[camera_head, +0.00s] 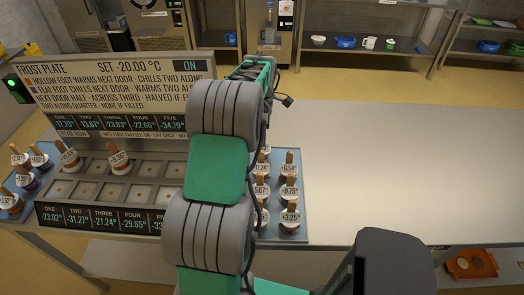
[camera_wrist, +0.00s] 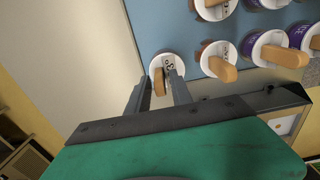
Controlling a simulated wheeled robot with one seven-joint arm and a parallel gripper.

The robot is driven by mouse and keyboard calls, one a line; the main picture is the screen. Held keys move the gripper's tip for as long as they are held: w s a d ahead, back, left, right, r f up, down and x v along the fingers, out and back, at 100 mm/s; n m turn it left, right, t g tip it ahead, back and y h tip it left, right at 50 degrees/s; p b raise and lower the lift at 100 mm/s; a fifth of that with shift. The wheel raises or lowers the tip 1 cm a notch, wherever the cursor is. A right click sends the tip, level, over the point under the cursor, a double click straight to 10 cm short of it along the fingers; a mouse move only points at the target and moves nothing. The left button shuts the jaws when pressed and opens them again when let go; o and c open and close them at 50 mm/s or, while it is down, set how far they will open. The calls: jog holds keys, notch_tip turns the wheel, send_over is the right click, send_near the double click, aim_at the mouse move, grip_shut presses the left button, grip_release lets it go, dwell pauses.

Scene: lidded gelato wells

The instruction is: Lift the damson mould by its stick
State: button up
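In the wrist view my gripper (camera_wrist: 160,84) has its two grey fingers apart, one on each side of a wooden stick (camera_wrist: 159,82). A small gap seems to show between stick and fingers. The stick stands on a mould with a round white label (camera_wrist: 166,63). The fingers partly cover this mould, and I cannot tell its side colour. Two purple-sided moulds, one (camera_wrist: 268,47) and another (camera_wrist: 302,37), stand farther right with their sticks. In the head view my arm hides the gripper. Purple-sided moulds, such as one (camera_head: 28,182), also stand at the left.
Other sticked moulds (camera_wrist: 216,58) crowd close to the right of my gripper on a blue tray (camera_wrist: 160,28). In the head view the frost plate (camera_head: 88,190) holds two moulds and several empty wells. Its sign (camera_head: 110,90) stands behind. The counter (camera_head: 400,170) at right is clear.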

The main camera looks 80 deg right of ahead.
grip_shut()
dwell(1.1)
